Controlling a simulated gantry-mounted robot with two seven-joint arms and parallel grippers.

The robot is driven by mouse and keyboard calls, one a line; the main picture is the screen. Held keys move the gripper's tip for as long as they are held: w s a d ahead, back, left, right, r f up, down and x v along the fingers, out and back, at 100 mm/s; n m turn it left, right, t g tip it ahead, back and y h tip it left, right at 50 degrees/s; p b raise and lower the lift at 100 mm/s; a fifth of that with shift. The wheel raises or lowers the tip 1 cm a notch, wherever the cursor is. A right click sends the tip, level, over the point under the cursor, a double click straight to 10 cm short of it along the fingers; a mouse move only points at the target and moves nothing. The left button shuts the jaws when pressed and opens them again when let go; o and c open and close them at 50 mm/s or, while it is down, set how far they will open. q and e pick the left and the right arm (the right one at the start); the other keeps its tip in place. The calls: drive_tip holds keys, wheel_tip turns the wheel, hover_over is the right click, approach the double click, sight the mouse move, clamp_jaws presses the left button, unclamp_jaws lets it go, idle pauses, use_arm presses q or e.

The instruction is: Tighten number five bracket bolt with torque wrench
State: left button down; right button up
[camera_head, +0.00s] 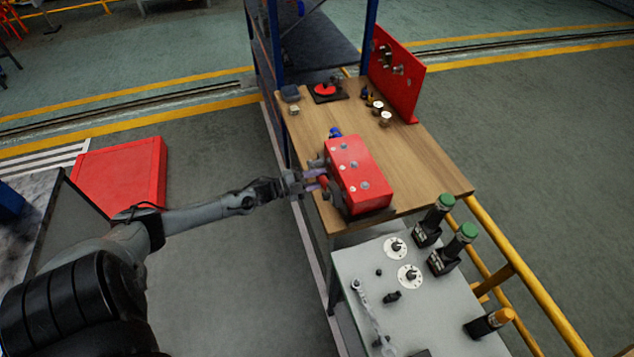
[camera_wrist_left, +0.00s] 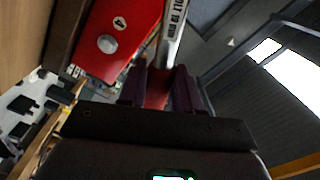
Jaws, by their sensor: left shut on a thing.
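The red block (camera_head: 358,176) stands on the wooden bench with several round grey bolts on top. My left gripper (camera_head: 318,181) is beside the block's left face. In the left wrist view my gripper's fingers (camera_wrist_left: 160,92) are shut on a tool with a red grip (camera_wrist_left: 157,88) and a silver lettered shaft (camera_wrist_left: 173,28), which looks like the torque wrench. The shaft runs away from the fingers, alongside the red block (camera_wrist_left: 117,52), which shows one grey bolt (camera_wrist_left: 107,44) and a white label. I cannot read which bolt is number five. The tool's far end is hidden. My right gripper is not in view.
The wooden bench (camera_head: 432,172) carries a red upright panel (camera_head: 397,75) and small parts at its far end. A grey table (camera_head: 352,262) in front holds a long silver tool (camera_head: 366,302), round flanges and green-topped black devices. Yellow rails run along the right.

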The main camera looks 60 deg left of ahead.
use_arm(q)
drive_tip(key=a+r+n, duration=0.1)
drive_tip(key=n, duration=0.1)
drive_tip(key=w+a+r+n+p, duration=0.1)
drive_tip(key=a+r+n, duration=0.1)
drive_tip(key=w+a+r+n+p, duration=0.1)
drive_tip(key=r+n, duration=0.1)
drive_tip(key=shift+a+r, duration=0.25)
drive_tip(key=shift+a, duration=0.1)
idle(0.8)
drive_tip(key=shift+w, duration=0.1)
idle(0.6)
drive_tip(key=shift+w+d, duration=0.15)
drive_tip(key=shift+w, duration=0.25)
drive_tip(key=shift+d+f, duration=0.1)
drive_tip(key=shift+d, duration=0.05)
idle(0.4)
